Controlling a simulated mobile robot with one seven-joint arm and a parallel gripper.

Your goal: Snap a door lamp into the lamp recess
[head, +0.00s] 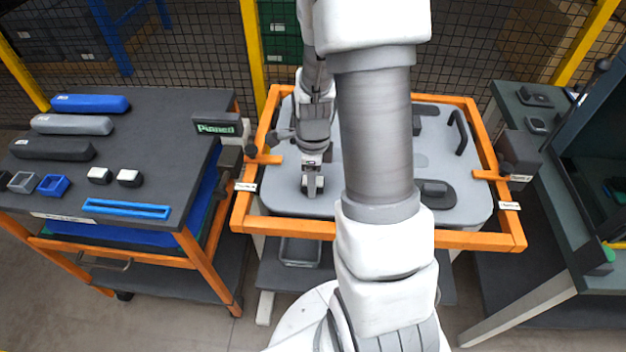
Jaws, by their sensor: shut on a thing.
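The grey door panel (268,188) lies in an orange frame in the middle of the head view. My gripper (312,188) points down at the panel's lower left part, shut on a small pale thing, apparently a door lamp. The fingers cover most of it, and I cannot tell whether it touches the panel. The lamp recess cannot be made out; it may be under the gripper. Two more small white-topped dark blocks that look like door lamps, one (99,175) and another (129,178), stand on the dark cart top (165,150) at left.
Blue (90,103), grey (72,124) and black (52,149) long pieces lie on the cart. A black handle (457,133) and a dark fitting (434,190) are on the panel's right. The orange frame (290,228) surrounds the panel. My arm hides the panel's middle.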

